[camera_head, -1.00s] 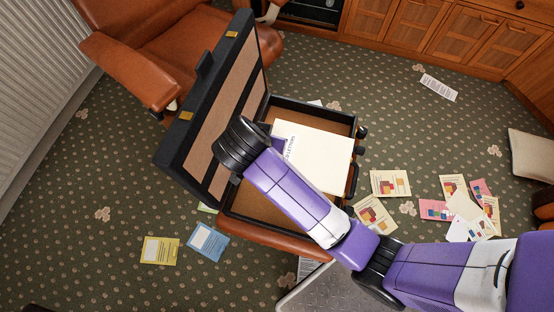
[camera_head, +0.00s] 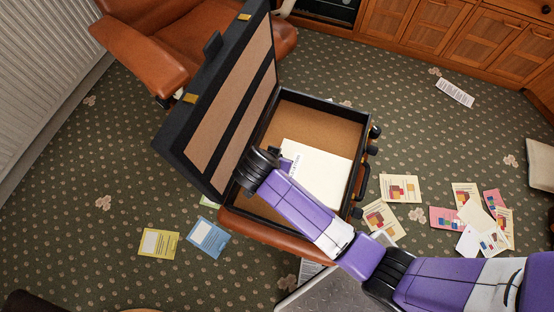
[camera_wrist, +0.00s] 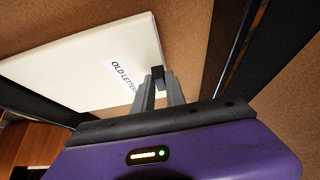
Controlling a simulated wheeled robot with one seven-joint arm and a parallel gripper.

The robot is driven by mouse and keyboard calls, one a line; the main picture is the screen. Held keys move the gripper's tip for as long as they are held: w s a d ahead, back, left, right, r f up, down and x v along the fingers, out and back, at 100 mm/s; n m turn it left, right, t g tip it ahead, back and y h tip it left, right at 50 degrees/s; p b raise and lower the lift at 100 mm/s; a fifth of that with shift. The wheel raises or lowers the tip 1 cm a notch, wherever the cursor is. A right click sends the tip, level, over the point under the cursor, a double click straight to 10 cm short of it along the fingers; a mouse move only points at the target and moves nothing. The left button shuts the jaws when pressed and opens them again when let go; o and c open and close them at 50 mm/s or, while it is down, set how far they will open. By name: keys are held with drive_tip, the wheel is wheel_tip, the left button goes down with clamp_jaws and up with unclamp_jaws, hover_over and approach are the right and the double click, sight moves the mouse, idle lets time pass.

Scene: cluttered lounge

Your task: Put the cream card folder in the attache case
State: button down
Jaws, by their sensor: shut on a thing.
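The cream card folder (camera_head: 318,174) is in the open attache case (camera_head: 320,104), over its brown floor. In the wrist view the folder (camera_wrist: 95,65) carries a white label reading "OLD LETTE...", with the end hidden by my gripper. My gripper (camera_wrist: 157,78) is shut on the folder's edge by the label. In the head view my gripper (camera_head: 284,160) is mostly hidden by my purple arm. The case lid stands raised on the left. I cannot tell whether the whole folder touches the case floor.
The case rests on a brown leather seat (camera_head: 270,238). A leather chair (camera_head: 150,65) stands behind the lid. Yellow (camera_head: 158,243) and blue (camera_head: 208,237) cards lie on the carpet at left. Several papers (camera_head: 470,215) lie at right. Wooden cabinets (camera_head: 450,35) line the back.

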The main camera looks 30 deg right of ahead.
drive_tip(key=shift+f, duration=0.15)
drive_tip(key=c, duration=1.4)
unclamp_jaws()
drive_tip(key=shift+o, duration=0.2)
drive_tip(key=shift+a+r, duration=0.2)
drive_tip(key=shift+r, duration=0.35)
drive_tip(key=p+v, duration=0.3)
drive_tip(key=v, duration=0.8)
drive_tip(key=shift+s+d, duration=0.1)
drive_tip(key=shift+s, duration=0.05)
